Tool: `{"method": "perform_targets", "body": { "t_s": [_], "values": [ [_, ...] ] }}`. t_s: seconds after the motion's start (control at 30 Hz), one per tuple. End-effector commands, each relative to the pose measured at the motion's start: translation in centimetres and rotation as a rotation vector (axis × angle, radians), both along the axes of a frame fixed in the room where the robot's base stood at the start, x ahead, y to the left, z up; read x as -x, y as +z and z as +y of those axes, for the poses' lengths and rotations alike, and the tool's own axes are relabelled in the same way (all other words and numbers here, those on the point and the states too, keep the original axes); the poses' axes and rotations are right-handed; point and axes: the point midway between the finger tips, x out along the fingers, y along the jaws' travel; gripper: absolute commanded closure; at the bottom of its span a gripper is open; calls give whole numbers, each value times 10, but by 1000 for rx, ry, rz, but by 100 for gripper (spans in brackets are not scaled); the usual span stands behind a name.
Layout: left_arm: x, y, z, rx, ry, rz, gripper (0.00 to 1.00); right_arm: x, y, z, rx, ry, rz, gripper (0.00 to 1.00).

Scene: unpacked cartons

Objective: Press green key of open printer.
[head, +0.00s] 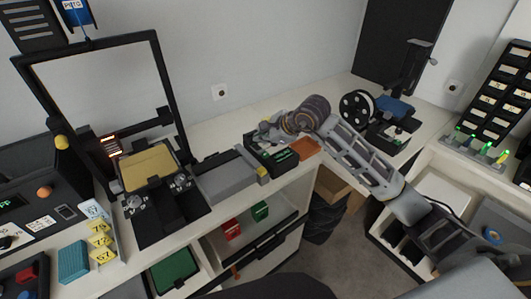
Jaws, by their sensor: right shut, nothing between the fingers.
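The open-frame printer stands at the left, with a tall black frame (165,90) and a gold bed (149,165). A grey box (226,181) lies to its right on the bench. Beyond that is a small black box (284,163) with green marks; I cannot tell whether one of them is the green key. My right gripper (262,138) is shut and empty, over the back of the black box. It partly hides the box, and I cannot tell whether it touches. My left gripper is not in view.
An enclosed black machine with an orange knob (44,192) is at the far left. Yellow number tags (101,240) stand in front.

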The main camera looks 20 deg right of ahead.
Motion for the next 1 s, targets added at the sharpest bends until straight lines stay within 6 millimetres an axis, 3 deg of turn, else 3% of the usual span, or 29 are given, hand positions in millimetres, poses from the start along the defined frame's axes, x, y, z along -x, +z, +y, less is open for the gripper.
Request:
{"method": "perform_targets", "body": {
  "t_s": [0.3, 1.0],
  "values": [
    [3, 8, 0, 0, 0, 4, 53, 0, 17, 0, -1, 1, 0, 100],
    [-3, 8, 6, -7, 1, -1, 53, 0, 18, 0, -1, 0, 0, 100]
  ]
}}
